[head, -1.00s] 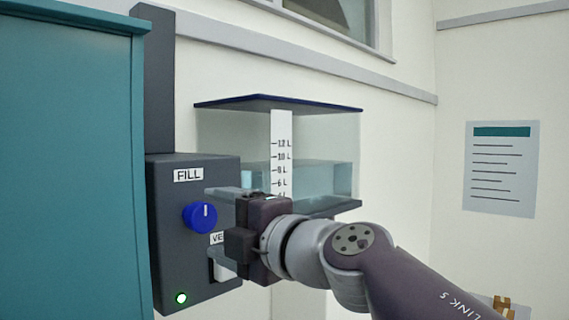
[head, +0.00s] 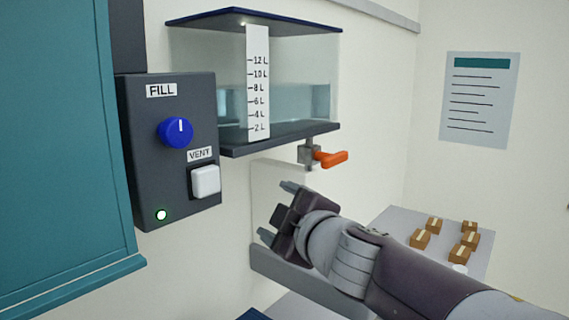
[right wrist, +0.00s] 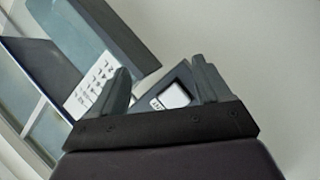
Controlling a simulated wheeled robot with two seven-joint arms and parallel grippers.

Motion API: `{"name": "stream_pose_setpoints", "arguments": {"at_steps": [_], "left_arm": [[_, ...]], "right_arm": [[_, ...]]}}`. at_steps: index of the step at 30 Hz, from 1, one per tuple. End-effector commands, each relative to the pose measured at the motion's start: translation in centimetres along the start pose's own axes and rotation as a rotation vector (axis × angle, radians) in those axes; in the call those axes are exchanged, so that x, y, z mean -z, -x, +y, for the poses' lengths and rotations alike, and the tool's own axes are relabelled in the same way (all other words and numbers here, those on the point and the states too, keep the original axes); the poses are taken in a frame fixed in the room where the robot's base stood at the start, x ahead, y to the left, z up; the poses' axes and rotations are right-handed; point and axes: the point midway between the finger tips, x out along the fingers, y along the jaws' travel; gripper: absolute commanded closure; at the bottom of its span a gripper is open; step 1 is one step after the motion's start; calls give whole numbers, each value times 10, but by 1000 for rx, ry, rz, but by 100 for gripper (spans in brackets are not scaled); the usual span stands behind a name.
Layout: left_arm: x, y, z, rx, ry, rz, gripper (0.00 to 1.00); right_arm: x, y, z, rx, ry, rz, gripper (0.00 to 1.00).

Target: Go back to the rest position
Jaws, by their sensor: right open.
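My right gripper (head: 277,213) is open and empty in the head view, below and to the right of the dark control box (head: 150,195). It is apart from the box. The box carries a blue FILL knob (head: 176,132), a white VENT button (head: 206,181) and a lit green lamp (head: 161,215). In the right wrist view, the open fingers of my right gripper (right wrist: 162,85) frame the white VENT button (right wrist: 172,96), with nothing between them. My left gripper is not in view.
A clear tank (head: 205,70) with a litre scale (head: 258,85) hangs on the wall, with water near 8 L. An orange-handled valve (head: 331,158) sits below it. A teal cabinet (head: 60,150) stands at left. Several small boxes (head: 420,239) lie on a grey surface at right.

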Motion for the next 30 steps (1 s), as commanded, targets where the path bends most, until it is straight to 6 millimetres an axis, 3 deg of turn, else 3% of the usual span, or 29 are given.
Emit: {"name": "stream_pose_setpoints", "arguments": {"at_steps": [1, 4, 6, 9, 12, 15, 18, 21, 30], "left_arm": [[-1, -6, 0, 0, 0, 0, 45], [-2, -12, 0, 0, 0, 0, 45], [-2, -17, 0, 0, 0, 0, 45], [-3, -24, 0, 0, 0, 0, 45], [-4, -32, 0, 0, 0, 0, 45], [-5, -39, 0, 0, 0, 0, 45], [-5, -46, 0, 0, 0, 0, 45], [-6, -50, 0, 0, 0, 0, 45], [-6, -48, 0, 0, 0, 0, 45]], "right_arm": [[-44, -4, -30, 42, -99, -119, 23], [-129, 6, -91, 129, -312, -381, 23], [-182, 26, -139, 194, -457, -567, 23], [-244, 71, -211, 284, -669, -834, 23], [-282, 123, -274, 354, -876, -1073, 23], [-303, 167, -321, 386, -1052, -1255, 23], [-318, 193, -346, 378, -1151, -1357, 23], [-330, 199, -347, 351, -1183, -1385, 23], [-329, 198, -344, 346, -1183, -1382, 23]]}}
